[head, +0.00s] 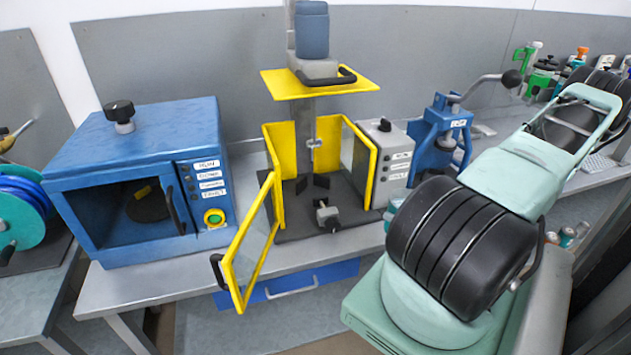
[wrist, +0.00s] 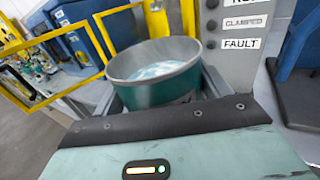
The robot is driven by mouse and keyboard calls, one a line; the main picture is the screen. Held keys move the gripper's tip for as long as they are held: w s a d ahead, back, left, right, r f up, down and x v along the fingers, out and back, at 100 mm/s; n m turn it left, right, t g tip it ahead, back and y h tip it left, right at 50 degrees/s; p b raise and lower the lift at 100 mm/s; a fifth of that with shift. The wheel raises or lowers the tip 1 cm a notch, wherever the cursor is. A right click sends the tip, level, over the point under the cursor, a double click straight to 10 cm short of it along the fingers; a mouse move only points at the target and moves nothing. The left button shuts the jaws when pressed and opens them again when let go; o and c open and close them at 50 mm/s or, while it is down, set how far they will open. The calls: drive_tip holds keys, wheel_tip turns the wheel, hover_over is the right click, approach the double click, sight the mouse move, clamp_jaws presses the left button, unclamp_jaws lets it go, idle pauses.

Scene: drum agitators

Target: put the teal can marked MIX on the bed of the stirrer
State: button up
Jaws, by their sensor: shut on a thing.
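In the wrist view the teal can (wrist: 160,80) has a grey rim, an open top and pale blue-white contents. My gripper (wrist: 164,95) is shut on it, with grey fingers at its two sides. The can looks slightly tilted in that view. Its MIX marking is not readable. In the head view my arm hides the gripper and most or all of the can. The stirrer's dark bed (head: 295,227) lies inside a yellow guard (head: 285,145), left of my arm. The guard's door (head: 250,247) stands open toward the front. A small clamp (head: 327,215) sits on the bed.
A grey control box (head: 385,160) stands right of the guard; its labels show in the wrist view (wrist: 240,30). A blue oven (head: 135,170) is at left, a blue press (head: 440,135) at right. A yellow shelf (head: 318,84) overhangs the bed.

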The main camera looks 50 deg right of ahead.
drive_tip(key=w+d+f+b, duration=0.1)
drive_tip(key=w+b, duration=0.2)
drive_tip(key=w, duration=1.2)
drive_tip(key=w+d+f+b, duration=0.1)
drive_tip(key=w+b, duration=0.3)
drive_tip(key=w, duration=1.2)
drive_tip(key=shift+w+d+f, duration=0.25)
drive_tip(key=shift+f, duration=0.5)
drive_tip(key=shift+f+b, duration=0.35)
drive_tip(key=shift+f, duration=0.2)
drive_tip(key=o, duration=1.3)
drive_tip(key=s, duration=0.2)
drive_tip(key=s+b, duration=0.1)
drive_tip(key=s, duration=0.2)
drive_tip(key=s+r+b, duration=0.1)
drive_tip(key=s, duration=0.1)
drive_tip(key=shift+s+a, duration=0.3)
